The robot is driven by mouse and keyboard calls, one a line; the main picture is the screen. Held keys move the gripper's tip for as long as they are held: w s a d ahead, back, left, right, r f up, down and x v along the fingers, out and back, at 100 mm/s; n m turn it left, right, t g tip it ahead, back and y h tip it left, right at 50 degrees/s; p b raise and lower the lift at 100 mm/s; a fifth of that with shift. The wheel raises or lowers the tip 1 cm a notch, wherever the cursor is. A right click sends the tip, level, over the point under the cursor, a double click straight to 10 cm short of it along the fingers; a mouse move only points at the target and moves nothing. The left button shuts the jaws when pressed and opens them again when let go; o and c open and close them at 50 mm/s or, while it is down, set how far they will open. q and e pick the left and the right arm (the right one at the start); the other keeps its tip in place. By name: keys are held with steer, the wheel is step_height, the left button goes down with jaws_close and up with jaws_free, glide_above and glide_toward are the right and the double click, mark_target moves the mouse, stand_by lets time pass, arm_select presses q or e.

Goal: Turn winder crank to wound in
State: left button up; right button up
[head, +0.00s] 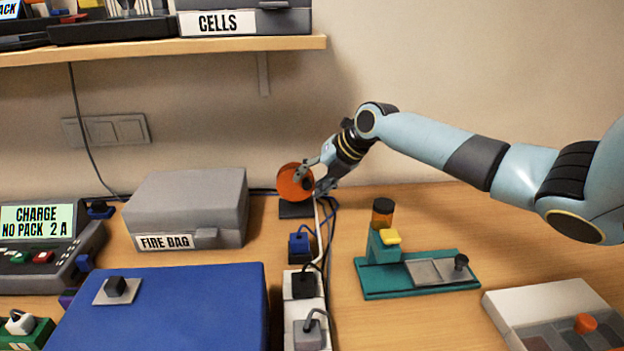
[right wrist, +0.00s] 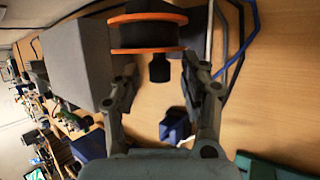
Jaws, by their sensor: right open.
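The winder is an orange spool (head: 292,182) standing on a dark base (head: 296,210) at the back of the table. In the right wrist view, the spool shows orange flanges (right wrist: 147,54) around a dark drum. A dark knob (right wrist: 159,70), which looks like the crank handle, sticks out from the spool towards my right gripper. My right gripper (head: 315,180) is open at the right side of the spool. In the wrist view, its fingers (right wrist: 160,85) stand on either side of the knob, and I cannot tell whether they touch it. My left gripper is not in view.
A grey fire bag box (head: 190,200) stands left of the winder. A white power strip (head: 303,283) with plugs and cables runs in front of it. A teal fixture (head: 420,285) and a white tray (head: 540,300) stand to the right. A shelf (head: 160,48) hangs above left.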

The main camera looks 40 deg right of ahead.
steer(key=shift+c, duration=0.5)
jaws_close()
arm_select(q)
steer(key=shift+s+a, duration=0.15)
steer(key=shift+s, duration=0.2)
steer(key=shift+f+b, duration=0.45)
steer(key=shift+b, duration=0.05)
arm_select(e)
steer(key=t+y+b, duration=0.1)
steer(key=b, duration=0.4)
steer(key=f+t+y+b, duration=0.1)
steer(key=b, duration=0.4)
steer(key=s+f+m+t+y+b, duration=0.1)
steer(key=b, duration=0.4)
steer(key=shift+d+f, duration=0.2)
steer(key=shift+d, duration=0.2)
steer(key=shift+t+y+b, duration=0.3)
steer(key=shift+t+b, duration=0.1)
steer(key=shift+t, duration=0.2)
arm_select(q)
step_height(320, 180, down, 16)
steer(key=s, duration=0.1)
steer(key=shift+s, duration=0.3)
arm_select(e)
steer(key=shift+m+t+y, duration=0.3)
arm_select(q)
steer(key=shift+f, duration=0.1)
arm_select(e)
steer(key=shift+w, duration=0.1)
